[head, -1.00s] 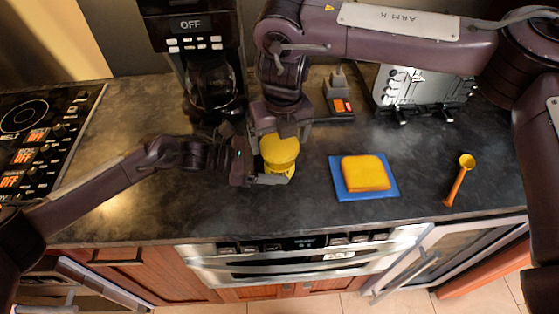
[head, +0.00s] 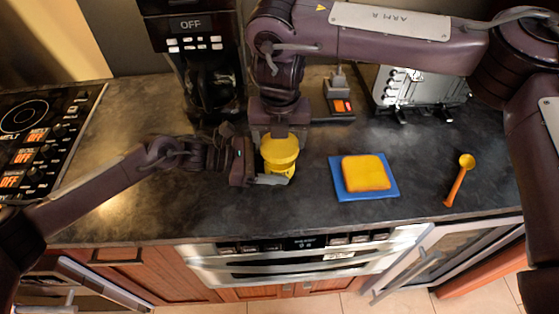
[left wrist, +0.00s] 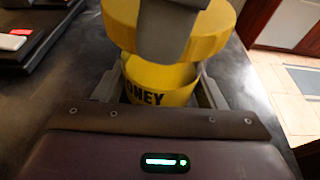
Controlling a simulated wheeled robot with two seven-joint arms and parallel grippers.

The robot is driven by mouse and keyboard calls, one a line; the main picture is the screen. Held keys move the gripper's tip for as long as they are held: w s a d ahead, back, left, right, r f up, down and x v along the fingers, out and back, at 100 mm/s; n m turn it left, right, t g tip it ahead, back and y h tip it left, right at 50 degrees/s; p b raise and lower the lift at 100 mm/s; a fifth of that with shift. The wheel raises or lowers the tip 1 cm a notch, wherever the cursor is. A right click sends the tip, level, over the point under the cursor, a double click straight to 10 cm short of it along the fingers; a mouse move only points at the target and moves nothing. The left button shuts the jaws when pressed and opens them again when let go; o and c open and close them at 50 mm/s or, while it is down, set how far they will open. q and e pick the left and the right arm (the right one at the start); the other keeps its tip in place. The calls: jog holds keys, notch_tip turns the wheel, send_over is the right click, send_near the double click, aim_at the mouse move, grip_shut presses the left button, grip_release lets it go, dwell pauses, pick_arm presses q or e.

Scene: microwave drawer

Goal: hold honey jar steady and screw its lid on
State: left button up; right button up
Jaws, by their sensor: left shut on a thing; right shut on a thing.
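The yellow honey jar (head: 281,174) stands upright on the dark counter. My left gripper (head: 272,180) is shut around its body from the left; in the left wrist view the jar (left wrist: 160,84) shows part of its "HONEY" lettering between the fingers. The wide yellow lid (head: 280,152) is at the top of the jar, directly above its body. My right gripper (head: 280,135) comes down from above and is shut on the lid, one finger in front of it in the left wrist view. I cannot tell whether the lid's threads are engaged.
A coffee maker (head: 210,85) stands behind to the left, a toaster (head: 425,90) at the back right. A yellow sponge-like block on a blue mat (head: 345,194) and an orange-yellow spoon (head: 457,182) lie to the right. A cooktop (head: 40,125) is at far left.

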jog(key=m, duration=0.5)
jog(key=m+h, duration=0.1)
jog(key=m, duration=0.3)
jog(key=shift+m+g, duration=0.3)
jog(key=shift+m, duration=0.1)
jog(key=o, duration=0.9)
jog(key=shift+r, duration=2.55)
